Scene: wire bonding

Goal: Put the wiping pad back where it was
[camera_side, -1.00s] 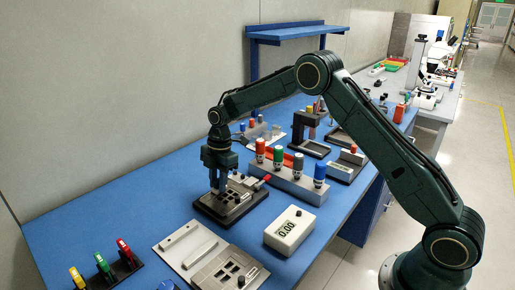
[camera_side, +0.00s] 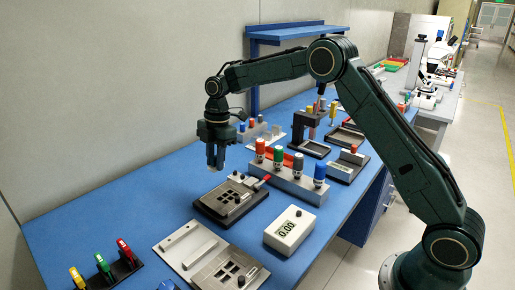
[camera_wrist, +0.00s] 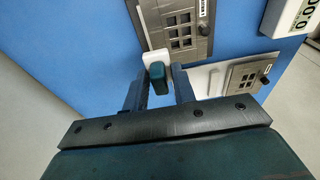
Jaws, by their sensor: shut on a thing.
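My gripper (camera_side: 216,165) hangs above the dark fixture (camera_side: 230,200), clear of it, with its fingers pointing down. In the wrist view my gripper (camera_wrist: 158,82) is shut on the wiping pad (camera_wrist: 156,60), a small white piece with a dark teal block. In the side view only a small pale bit of the pad shows at the fingertips. The fixture carries a grey plate with several square openings; it also shows in the wrist view (camera_wrist: 205,42). A light tray (camera_side: 175,250) with a similar windowed plate lies in front of it.
A white meter (camera_side: 290,230) reading 0.00 stands right of the fixture. A grey block with several coloured-capped bottles (camera_side: 290,182) is behind it. A rack of coloured clips (camera_side: 104,268) is at front left. Blue table is clear left of the fixture.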

